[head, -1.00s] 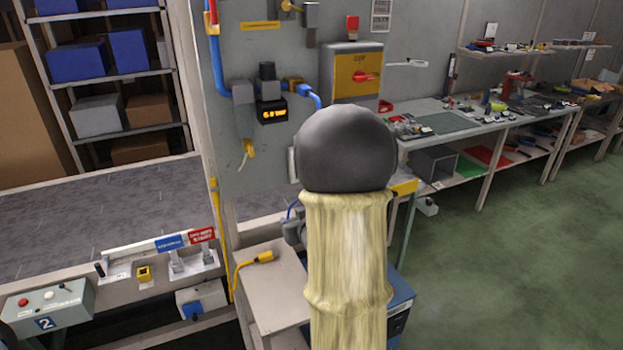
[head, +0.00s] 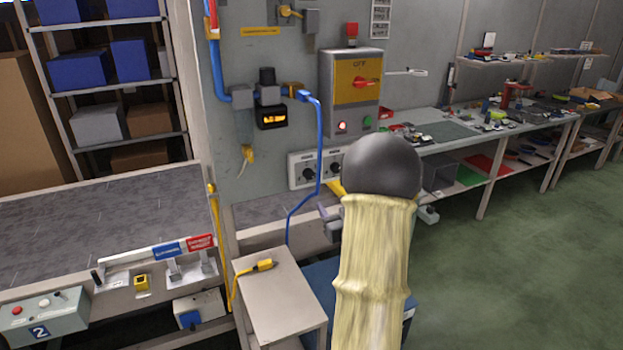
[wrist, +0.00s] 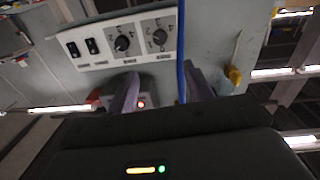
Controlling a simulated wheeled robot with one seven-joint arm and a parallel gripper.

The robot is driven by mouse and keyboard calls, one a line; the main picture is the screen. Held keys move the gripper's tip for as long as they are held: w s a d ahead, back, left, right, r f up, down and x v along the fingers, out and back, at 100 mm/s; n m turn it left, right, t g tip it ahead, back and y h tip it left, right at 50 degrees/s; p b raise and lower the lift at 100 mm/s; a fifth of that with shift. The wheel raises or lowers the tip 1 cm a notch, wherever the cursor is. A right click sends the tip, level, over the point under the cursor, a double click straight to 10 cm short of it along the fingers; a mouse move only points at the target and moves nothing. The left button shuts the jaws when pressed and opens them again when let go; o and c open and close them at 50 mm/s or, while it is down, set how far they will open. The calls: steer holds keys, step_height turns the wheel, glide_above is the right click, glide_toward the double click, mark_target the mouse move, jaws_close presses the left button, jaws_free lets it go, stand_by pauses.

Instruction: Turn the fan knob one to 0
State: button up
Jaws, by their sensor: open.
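A pale control panel (head: 296,171) is on the grey wall, partly hidden by my arm in the head view. In the wrist view the panel (wrist: 90,62) appears upside down. It carries two dark round knobs, one (wrist: 122,43) beside two black switches and the other (wrist: 159,37) nearer the blue hose. Labels are too small to read, so I cannot tell which is knob one. My gripper (head: 328,216) is low in front of the panel in the head view. In the wrist view its fingers (wrist: 164,88) are apart and empty, short of the knobs.
A blue hose (head: 318,140) hangs in front of the panel and passes close to my fingers in the wrist view. A grey box with a red handle (head: 367,82) is above. A small table (head: 278,297) stands below. Green floor on the right is clear.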

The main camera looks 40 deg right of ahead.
mark_target(310, 177)
steer(key=p+x, duration=0.4)
steer(key=x, duration=1.2)
steer(key=shift+a, duration=0.1)
steer(key=shift+c, duration=0.2)
steer(key=shift+w, duration=0.15)
steer(key=c, duration=0.3)
steer(key=shift+f, duration=0.15)
steer(key=c, duration=0.6)
